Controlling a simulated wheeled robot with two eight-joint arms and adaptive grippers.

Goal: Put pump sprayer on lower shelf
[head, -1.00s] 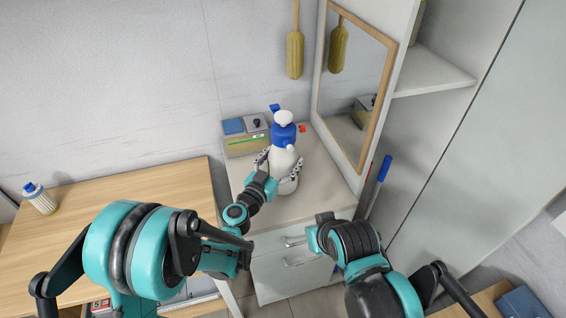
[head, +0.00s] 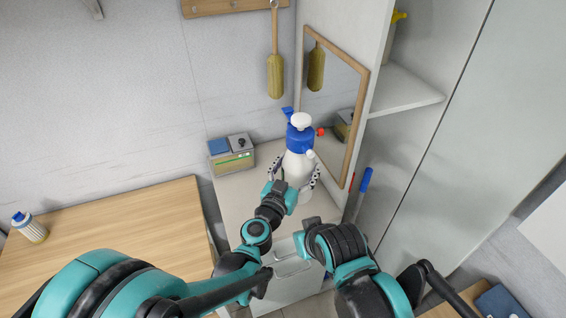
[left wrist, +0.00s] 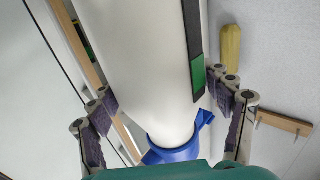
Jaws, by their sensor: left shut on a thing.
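The pump sprayer (head: 299,163) has a white body, a blue collar and a white pump knob. It is upright above or on the pale counter (head: 236,195) in the head view; I cannot tell whether its base touches. My left gripper (head: 296,178) is shut around its body. In the left wrist view the white sprayer body (left wrist: 150,70) fills the middle between the fingers, with its blue collar low in the picture. A lower shelf (head: 405,92) in the tall cabinet shows at the upper right. My right arm is at the lower middle; its fingertips are not visible.
A framed mirror (head: 335,100) stands between the sprayer and the shelf. A grey-green box (head: 232,158) sits on the counter at the back. A yellow-topped item (head: 399,17) stands in the cabinet. A blue-handled tool (head: 364,182) leans beside the counter. A wooden table (head: 110,230) is left.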

